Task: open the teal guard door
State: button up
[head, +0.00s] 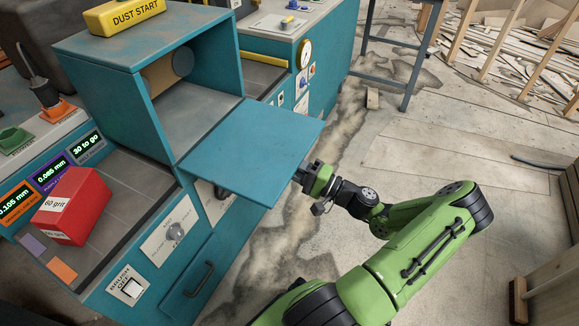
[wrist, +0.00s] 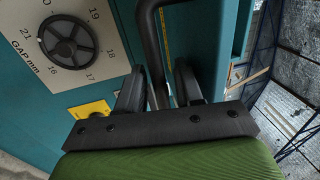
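The teal guard door (head: 252,152) stands folded out from the open front of the teal machine housing (head: 120,60), roughly level, with the opening uncovered above it. My gripper (head: 307,174) is at the door's outer right edge in the head view, partly hidden by the panel. In the wrist view a dark bar handle (wrist: 151,45) runs down between the two fingers of my gripper (wrist: 160,75). The fingers stand apart with a visible gap on the right side of the bar; contact on the left side is unclear. The handle is hidden in the head view.
A knob panel (head: 172,235) and a drawer handle (head: 200,278) sit on the machine front below the door. A red 60 grit block (head: 72,205) lies left of the housing. Open concrete floor (head: 450,150) lies right of the machine; a metal-legged table stands behind.

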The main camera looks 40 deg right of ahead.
aim_at(291, 153)
grip_shut()
jog(key=shift+g+h, duration=0.3)
jog(key=shift+g, duration=0.5)
notch_tip(291, 153, up, 4)
jog(key=p, duration=0.6)
jog(key=shift+s, duration=0.15)
jog(key=shift+r+g+p, duration=0.3)
jog(key=shift+r+p, duration=0.1)
jog(key=shift+p, duration=0.55)
jog(key=shift+d+f, duration=0.1)
